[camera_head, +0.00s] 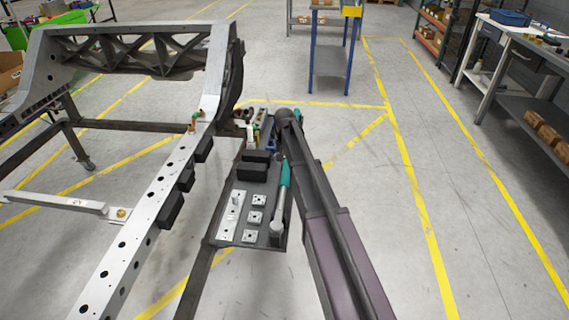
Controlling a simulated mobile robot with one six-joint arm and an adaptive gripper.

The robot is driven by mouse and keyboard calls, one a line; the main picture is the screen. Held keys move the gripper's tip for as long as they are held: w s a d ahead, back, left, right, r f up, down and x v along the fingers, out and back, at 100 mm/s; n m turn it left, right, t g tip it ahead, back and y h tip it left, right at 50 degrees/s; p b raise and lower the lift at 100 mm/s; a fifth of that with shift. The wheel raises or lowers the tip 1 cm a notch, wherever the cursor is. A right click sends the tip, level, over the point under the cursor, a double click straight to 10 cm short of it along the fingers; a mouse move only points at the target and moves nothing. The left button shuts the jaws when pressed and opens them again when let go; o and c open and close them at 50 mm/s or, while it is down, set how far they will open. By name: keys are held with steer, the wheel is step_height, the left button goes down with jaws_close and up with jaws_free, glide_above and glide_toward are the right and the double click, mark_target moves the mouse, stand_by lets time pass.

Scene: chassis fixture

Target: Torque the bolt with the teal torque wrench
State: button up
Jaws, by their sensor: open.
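The torque wrench with a teal handle (285,174) lies along the right side of a dark grey tray (222,242), its metal shaft and dark head toward the front. A brass-coloured bolt head (121,213) sits at the crossbar's end by the chassis rail (150,218). Another small brass-coloured fitting (193,123) is on the rail farther back; I cannot tell which one is the task's bolt. My gripper (242,117) appears small beyond the tray, beside the chassis, partly hidden by my arm. It is open and apart from the wrench.
The tray also holds black blocks (254,164), a metal plate (232,213) and several small square plates (256,217). Black brackets (171,209) stick out from the rail toward the tray. A blue-legged cart (330,72) stands behind.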

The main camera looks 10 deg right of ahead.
mark_target(285, 177)
step_height(285, 177, down, 10)
steer(key=b, duration=1)
stand_by(0.4)
jaws_close()
steer(key=shift+r, duration=0.1)
